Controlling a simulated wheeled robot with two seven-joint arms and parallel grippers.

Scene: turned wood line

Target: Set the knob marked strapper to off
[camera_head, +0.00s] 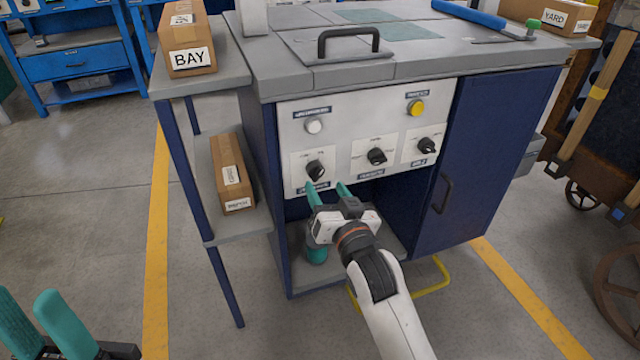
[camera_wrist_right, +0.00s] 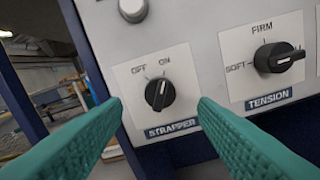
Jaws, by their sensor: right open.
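The strapper knob (camera_wrist_right: 159,94) is a black rotary knob on a white plate, with OFF at upper left and ON at upper right. Its white pointer line aims up toward ON. The STRAPPER label (camera_wrist_right: 172,129) is below it. In the head view this knob (camera_head: 315,169) is the lower left one on the panel. My right gripper (camera_head: 328,190) is open, its teal fingers pointing at the panel just below the knob. In the wrist view the fingertips lie apart on either side of the knob, not touching it. My left gripper (camera_head: 40,322) is open at the lower left, far from the panel.
The tension knob (camera_wrist_right: 278,58) is to the right, and another knob (camera_head: 427,145) is beyond it. A white button (camera_head: 314,126) is above the strapper knob; a yellow one (camera_head: 416,108) is at upper right. A side shelf (camera_head: 240,222) with a box stands left of the cabinet.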

